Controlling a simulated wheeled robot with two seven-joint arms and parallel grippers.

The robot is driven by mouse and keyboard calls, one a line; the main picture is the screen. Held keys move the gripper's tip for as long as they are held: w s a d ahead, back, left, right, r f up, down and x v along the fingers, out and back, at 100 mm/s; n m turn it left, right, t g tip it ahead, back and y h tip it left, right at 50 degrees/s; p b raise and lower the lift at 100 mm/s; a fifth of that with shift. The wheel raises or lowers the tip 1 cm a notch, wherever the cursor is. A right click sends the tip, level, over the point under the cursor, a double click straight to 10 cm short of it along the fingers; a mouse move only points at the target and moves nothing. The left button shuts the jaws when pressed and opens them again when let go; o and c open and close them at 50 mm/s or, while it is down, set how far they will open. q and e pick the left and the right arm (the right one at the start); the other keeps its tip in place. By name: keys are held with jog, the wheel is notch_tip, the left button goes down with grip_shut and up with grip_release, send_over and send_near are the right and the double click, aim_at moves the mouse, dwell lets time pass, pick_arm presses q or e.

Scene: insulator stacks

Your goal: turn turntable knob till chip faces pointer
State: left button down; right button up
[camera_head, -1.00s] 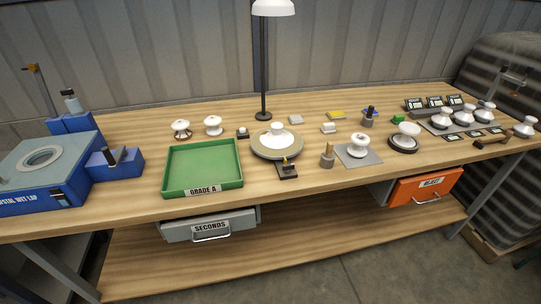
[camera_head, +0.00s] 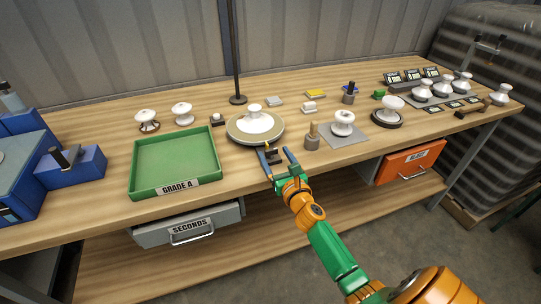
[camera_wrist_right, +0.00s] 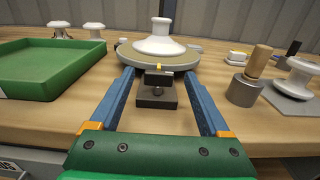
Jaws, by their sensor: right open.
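The turntable (camera_head: 235,134) is a round disc with a pale rim and tan top, and a white insulator (camera_head: 254,112) stands at its middle. It also shows in the wrist view (camera_wrist_right: 130,53), with small grey bits at its rim. A dark block (camera_wrist_right: 156,92) with a yellow-tipped pointer (camera_wrist_right: 158,67) stands at its front edge. My right gripper (camera_head: 273,150) is open and empty, its blue fingers on either side of the block, tips close to the disc's front rim; contact cannot be told. I cannot make out a chip on the insulator. My left gripper is out of view.
A green GRADE A tray (camera_head: 136,178) lies left of the turntable. A grey post with a wooden peg (camera_head: 312,138) and an insulator on a grey plate (camera_head: 372,134) stand to the right. A lamp pole (camera_head: 235,50) rises behind.

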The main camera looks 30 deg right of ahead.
jog(key=shift+w, duration=0.5)
jog(key=shift+s, duration=0.15)
grip_shut()
jog(key=shift+d+n+y, duration=0.1)
jog(key=shift+n+y, duration=0.2)
